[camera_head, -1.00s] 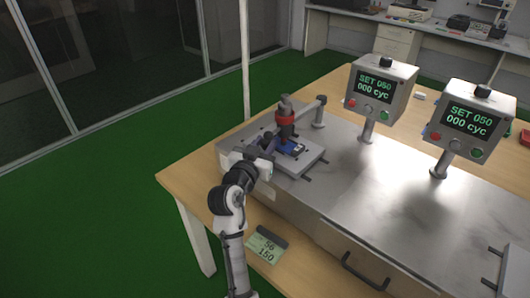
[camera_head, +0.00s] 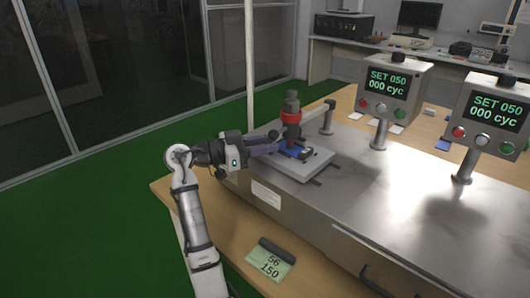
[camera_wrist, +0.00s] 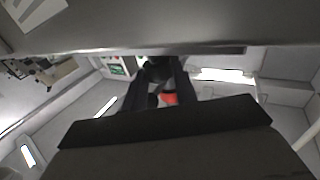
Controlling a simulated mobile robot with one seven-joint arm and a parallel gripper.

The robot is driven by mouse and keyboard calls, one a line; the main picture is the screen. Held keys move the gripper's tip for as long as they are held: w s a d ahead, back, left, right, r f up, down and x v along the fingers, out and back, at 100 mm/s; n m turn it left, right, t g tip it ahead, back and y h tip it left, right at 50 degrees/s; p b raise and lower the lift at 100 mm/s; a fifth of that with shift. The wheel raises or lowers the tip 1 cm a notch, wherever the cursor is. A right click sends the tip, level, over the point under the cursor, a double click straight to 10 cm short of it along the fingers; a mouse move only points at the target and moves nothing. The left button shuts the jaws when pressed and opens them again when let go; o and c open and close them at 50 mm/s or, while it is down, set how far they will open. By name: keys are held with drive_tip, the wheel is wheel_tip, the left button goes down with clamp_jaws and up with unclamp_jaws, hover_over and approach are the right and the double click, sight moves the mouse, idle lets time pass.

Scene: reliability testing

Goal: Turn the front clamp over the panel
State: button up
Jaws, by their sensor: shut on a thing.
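My gripper (camera_head: 270,145) reaches in from the left, low at the front-left edge of the test fixture (camera_head: 309,165). Its dark fingers show in the wrist view (camera_wrist: 159,88), closed around a dark part that I take for the front clamp. That clamp is mostly hidden by the fingers. The blue panel (camera_head: 297,151) lies on the fixture's light plate, just right of the fingertips. The upright dark press head with a red collar (camera_head: 291,118) stands right above the panel. The red collar also shows between the fingers in the wrist view (camera_wrist: 170,98).
The fixture sits on a steel-topped bench (camera_head: 400,210). A green card (camera_head: 270,262) lies on the wooden table in front. The steel top between is mostly clear.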

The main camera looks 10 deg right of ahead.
drive_tip(key=shift+w+m+g, duration=0.1)
drive_tip(key=shift+m+g, duration=0.5)
drive_tip(key=shift+g, duration=0.4)
drive_tip(key=o, duration=0.7)
drive_tip(key=a+b, duration=0.2)
drive_tip(key=a, duration=1.1)
drive_tip(key=shift+a, duration=0.4)
drive_tip(key=shift+w, duration=0.1)
